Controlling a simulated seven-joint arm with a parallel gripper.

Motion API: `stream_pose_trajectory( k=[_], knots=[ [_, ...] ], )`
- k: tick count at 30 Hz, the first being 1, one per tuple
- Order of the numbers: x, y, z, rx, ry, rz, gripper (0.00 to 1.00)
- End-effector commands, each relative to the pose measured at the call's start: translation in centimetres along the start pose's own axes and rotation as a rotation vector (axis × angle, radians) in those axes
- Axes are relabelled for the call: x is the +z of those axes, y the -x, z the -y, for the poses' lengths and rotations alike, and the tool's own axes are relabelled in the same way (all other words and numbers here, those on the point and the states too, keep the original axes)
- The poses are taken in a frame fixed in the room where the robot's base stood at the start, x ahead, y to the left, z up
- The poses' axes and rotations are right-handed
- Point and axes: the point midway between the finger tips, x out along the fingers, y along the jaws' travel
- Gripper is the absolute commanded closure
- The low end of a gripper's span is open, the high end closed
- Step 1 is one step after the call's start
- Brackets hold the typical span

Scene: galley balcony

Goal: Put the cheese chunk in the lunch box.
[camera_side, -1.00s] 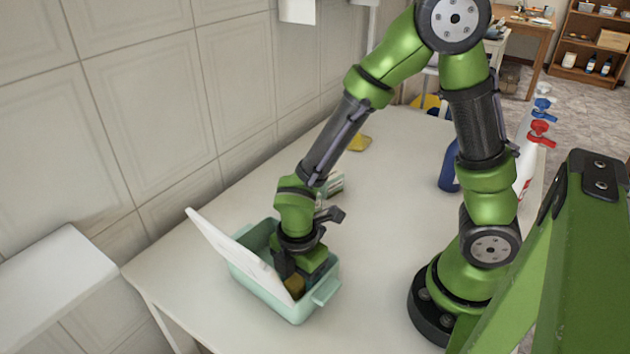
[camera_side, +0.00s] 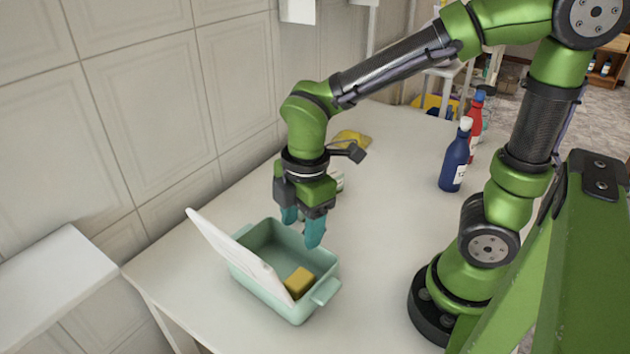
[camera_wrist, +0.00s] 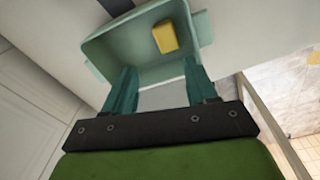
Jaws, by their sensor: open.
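The yellow cheese chunk (camera_side: 299,281) lies inside the pale green lunch box (camera_side: 325,265), near the end with the handle. The box stands on the table with its white lid (camera_side: 236,250) tilted up along one side. In the wrist view the cheese (camera_wrist: 165,37) rests on the floor of the box (camera_wrist: 135,66), close to a wall. My gripper (camera_side: 302,229) is open and empty, raised above the far end of the box. Its teal fingers (camera_wrist: 160,84) are spread apart with nothing between them, clear of the cheese.
A blue bottle (camera_side: 455,158) and a red bottle (camera_side: 475,120) stand at the back right of the table. A yellow item (camera_side: 351,138) lies farther back near the wall, and a small partly hidden item (camera_side: 338,181) is behind my gripper. The table's middle is clear.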

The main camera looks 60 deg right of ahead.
Motion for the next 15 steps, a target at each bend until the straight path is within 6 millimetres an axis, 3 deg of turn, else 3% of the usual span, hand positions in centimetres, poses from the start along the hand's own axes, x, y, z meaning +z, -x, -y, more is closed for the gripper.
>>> stream_pose_trajectory(
  k=[9, 15],
  knots=[
    [5.7, 7.4, -0.6, 0.168, -1.105, -0.397, 0.43],
    [7.4, 9.5, -0.2, 0.139, -1.492, -0.604, 0.43]
  ],
)
